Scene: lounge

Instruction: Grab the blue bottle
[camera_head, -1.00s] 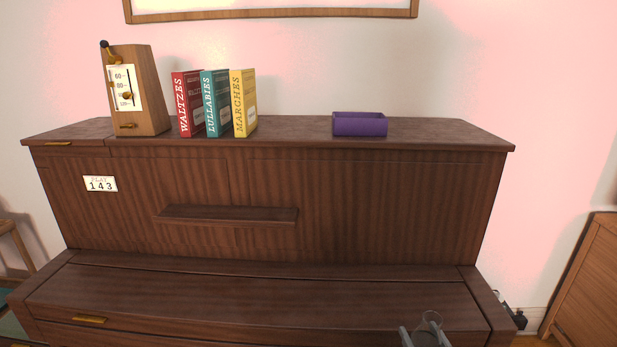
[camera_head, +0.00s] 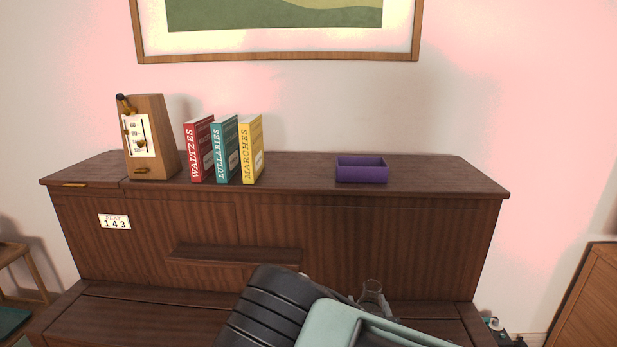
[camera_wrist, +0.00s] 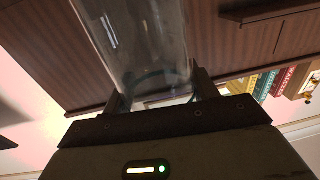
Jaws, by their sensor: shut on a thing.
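A clear, colourless glass vessel (camera_wrist: 135,40) stands between the two fingers of my gripper (camera_wrist: 160,90) in the wrist view. The fingers are shut on its sides. In the head view the rim of the glass vessel (camera_head: 373,285) shows just past my dark and pale-green arm, in front of the piano (camera_head: 400,235). My gripper (camera_head: 368,298) is mostly hidden there by the arm. I cannot tell the vessel's full shape. No clearly blue bottle shows in either view.
On the piano top stand a wooden metronome (camera_head: 150,140), a red book (camera_head: 199,150), a teal book (camera_head: 225,148), a yellow book (camera_head: 251,150) and an open purple box (camera_head: 362,173). The top is clear around the box. A wooden cabinet (camera_head: 590,295) stands at right.

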